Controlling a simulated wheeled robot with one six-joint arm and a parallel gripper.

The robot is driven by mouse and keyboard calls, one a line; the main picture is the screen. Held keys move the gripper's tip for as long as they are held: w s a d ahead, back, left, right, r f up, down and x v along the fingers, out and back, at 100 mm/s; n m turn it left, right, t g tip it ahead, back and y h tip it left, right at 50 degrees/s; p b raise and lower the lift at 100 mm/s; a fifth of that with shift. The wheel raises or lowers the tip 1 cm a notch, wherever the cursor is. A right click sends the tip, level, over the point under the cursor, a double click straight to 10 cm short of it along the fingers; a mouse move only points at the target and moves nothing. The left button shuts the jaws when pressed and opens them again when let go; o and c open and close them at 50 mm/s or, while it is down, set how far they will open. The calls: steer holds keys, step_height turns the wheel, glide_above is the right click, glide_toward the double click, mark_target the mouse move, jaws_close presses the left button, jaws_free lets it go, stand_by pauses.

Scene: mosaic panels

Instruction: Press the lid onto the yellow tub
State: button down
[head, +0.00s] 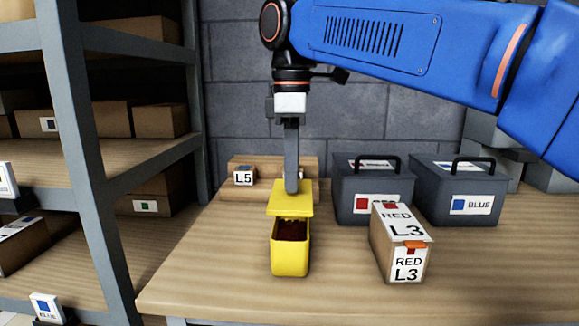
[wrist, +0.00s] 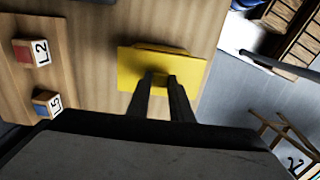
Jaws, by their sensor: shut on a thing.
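The yellow tub (head: 290,260) stands upright on the wooden table, open at its front part, with dark red contents showing inside. The flat yellow lid (head: 290,205) is over the tub's far part; I cannot tell whether it touches the rim. My gripper (head: 291,186) points straight down and is shut on the lid's raised middle. In the wrist view the lid (wrist: 135,70) lies below my gripper (wrist: 160,82), its small knob between the two fingers. There the lid hides most or all of the tub.
A box marked RED L3 (head: 400,245) stands right of the tub. Two dark toolboxes, one red-labelled (head: 350,190) and one blue-labelled (head: 455,190), stand behind it. A block marked L5 (head: 244,178) is at the back left. The table left of the tub is clear.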

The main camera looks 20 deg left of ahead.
mark_target(292, 199)
steer(key=shift+f, duration=2.2)
steer(key=shift+f, duration=0.65)
stand_by(0.6)
steer(key=c, duration=1)
jaws_free()
steer(key=shift+r, duration=3.5)
jaws_close()
